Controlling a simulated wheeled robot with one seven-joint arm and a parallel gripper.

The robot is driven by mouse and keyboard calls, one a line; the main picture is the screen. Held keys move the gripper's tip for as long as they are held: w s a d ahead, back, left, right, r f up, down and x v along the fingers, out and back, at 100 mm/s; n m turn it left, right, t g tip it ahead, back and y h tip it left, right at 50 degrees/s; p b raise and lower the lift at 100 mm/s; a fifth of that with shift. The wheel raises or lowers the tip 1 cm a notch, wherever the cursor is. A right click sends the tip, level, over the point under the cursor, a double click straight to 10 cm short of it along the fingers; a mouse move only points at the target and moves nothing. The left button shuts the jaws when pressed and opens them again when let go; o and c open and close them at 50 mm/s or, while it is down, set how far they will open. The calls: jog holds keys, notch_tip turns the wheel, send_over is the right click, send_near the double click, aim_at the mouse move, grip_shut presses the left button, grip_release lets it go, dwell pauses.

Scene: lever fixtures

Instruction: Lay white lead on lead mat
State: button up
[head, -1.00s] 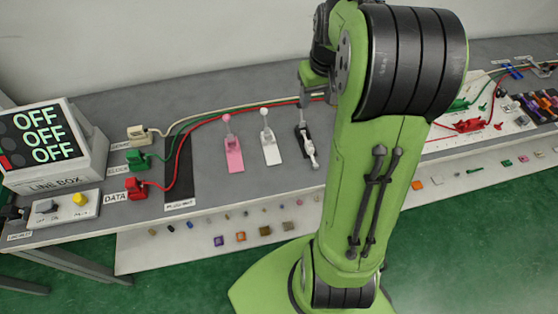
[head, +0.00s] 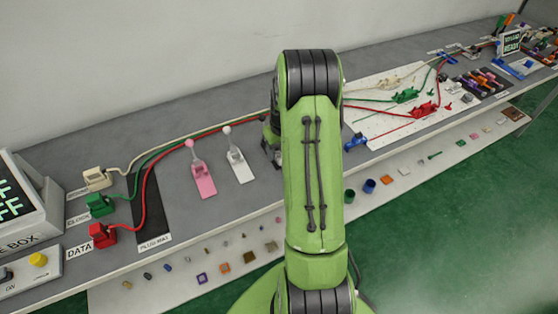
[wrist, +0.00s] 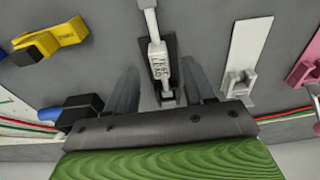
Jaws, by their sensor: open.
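The white lead is a cream cable (head: 200,128) running from a cream plug (head: 97,179) at the left along the back of the bench, then behind my arm. A pale piece (head: 385,83) shows on the white mat (head: 375,125) right of my arm; whether it belongs to that lead is unclear. I take this white mat for the lead mat, but its label is unreadable. My gripper (wrist: 160,66) is open in the wrist view, its fingers either side of a pale lever handle (wrist: 158,62) on a black base. Whether they touch is unclear. My arm hides the gripper in the head view.
A white lever (head: 238,163) and a pink lever (head: 202,178) stand left of my arm. Green (head: 405,95) and red (head: 424,109) pieces lie on the white mat. A yellow and black piece (wrist: 50,40) is at upper left in the wrist view. A black plug mat (head: 152,210) lies left.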

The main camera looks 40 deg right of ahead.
jog(key=shift+w+f, duration=0.2)
jog(key=shift+f, duration=0.95)
jog(key=shift+r, duration=0.1)
grip_shut()
